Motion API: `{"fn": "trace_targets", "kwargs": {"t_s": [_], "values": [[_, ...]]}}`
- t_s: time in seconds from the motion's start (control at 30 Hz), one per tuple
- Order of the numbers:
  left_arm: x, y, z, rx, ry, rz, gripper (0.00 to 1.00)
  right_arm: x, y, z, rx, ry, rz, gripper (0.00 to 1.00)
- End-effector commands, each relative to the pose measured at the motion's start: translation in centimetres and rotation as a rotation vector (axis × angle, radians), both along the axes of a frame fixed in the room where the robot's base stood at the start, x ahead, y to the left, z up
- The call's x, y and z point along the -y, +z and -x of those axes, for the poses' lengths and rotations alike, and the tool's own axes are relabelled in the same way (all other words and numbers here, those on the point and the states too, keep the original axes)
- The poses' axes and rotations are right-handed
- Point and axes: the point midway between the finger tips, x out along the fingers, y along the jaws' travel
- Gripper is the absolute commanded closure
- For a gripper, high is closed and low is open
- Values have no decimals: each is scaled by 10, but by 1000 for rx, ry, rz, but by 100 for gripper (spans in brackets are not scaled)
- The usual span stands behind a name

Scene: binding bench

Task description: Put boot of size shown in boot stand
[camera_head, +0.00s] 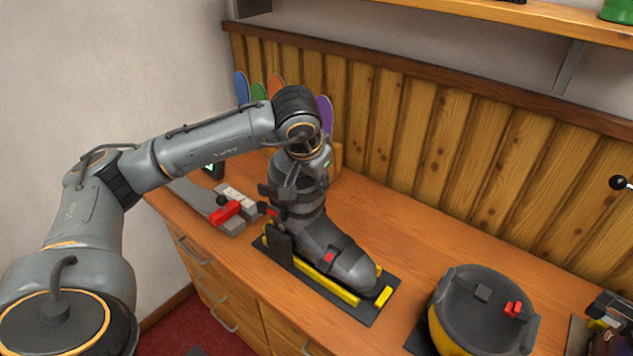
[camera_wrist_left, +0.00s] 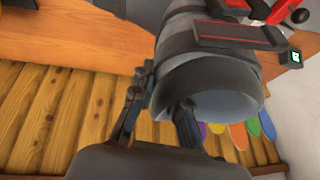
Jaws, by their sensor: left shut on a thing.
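A dark grey ski boot (camera_head: 332,251) with red buckle parts stands upright at the boot stand (camera_head: 378,308), a black plate with yellow rails on the bench; I cannot tell whether its sole is fully down between the rails. My left gripper (camera_head: 283,190) is at the top of the boot's shaft and shut on it. In the left wrist view the fingers (camera_wrist_left: 160,108) grip the wall of the boot's cuff (camera_wrist_left: 215,85), one finger outside and one inside the opening. A small display (camera_wrist_left: 291,58) with a green mark shows at the right there. My right gripper is not in view.
A grey device with a red clamp (camera_head: 228,211) lies left of the stand. A round black and yellow container (camera_head: 483,310) stands at the right. Coloured paddle shapes (camera_head: 242,88) stand by the wood-panelled wall. Bare bench (camera_head: 440,232) lies behind the stand.

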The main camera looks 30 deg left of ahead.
Motion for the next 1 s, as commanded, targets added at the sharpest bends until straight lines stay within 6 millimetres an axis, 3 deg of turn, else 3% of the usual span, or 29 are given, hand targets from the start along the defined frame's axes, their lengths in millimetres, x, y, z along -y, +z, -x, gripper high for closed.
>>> {"fn": "trace_targets", "kwargs": {"t_s": [0.13, 0.17, 0.27, 0.3, 0.67, 1.0], "values": [[0, 0, -1, 7, 0, 0, 100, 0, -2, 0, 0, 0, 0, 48], [0, 1, -1, 7, 0, 0, 81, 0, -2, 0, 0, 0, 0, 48], [0, 0, -1, 5, 1, 0, 60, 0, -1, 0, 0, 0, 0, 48], [0, 0, -1, 4, 1, 0, 58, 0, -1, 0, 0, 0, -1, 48], [1, 1, 2, -3, 0, 1, 58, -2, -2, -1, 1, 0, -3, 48], [7, 62, 26, 6, -1, 0, 58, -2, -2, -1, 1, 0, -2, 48]]}}
